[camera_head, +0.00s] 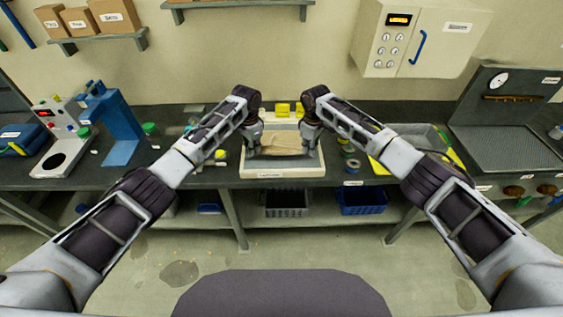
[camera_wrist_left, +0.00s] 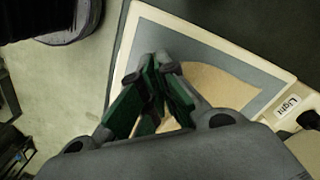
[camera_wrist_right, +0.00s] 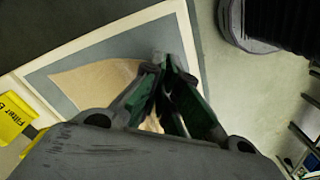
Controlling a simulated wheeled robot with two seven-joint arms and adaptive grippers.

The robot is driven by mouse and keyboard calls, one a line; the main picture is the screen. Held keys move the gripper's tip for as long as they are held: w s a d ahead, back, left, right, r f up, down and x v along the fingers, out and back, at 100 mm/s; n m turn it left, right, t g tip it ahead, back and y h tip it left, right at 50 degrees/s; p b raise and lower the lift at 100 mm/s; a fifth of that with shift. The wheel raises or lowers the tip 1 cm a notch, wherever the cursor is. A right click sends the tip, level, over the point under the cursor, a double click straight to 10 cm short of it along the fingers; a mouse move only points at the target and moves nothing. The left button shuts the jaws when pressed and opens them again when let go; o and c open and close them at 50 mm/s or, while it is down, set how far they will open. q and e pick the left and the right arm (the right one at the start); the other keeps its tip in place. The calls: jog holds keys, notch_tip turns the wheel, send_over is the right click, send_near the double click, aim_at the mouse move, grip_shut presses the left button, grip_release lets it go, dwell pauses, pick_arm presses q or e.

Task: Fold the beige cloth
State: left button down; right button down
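The beige cloth (camera_head: 284,144) lies in a shallow cream-rimmed tray (camera_head: 283,172) with a grey floor, on the dark bench. My left gripper (camera_head: 252,149) is at the cloth's left end, and my right gripper (camera_head: 311,147) is at its right end. In the left wrist view the fingertips (camera_wrist_left: 157,60) are together at the cloth's edge (camera_wrist_left: 225,85). In the right wrist view the fingertips (camera_wrist_right: 165,62) also meet at the cloth's edge (camera_wrist_right: 100,80). Both grippers look shut on the cloth, though the fingers hide the pinched parts.
A blue press (camera_head: 115,125) is to the left. A yellow-edged tray (camera_head: 425,148) and a grey machine (camera_head: 505,125) are to the right. Small round items stand right of the tray.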

pick_arm(q)
jog(key=shift+s+a+r, duration=0.1)
jog(key=shift+a, duration=0.05)
pick_arm(e)
jog(key=shift+d+r, duration=0.1)
jog(key=shift+d, duration=0.05)
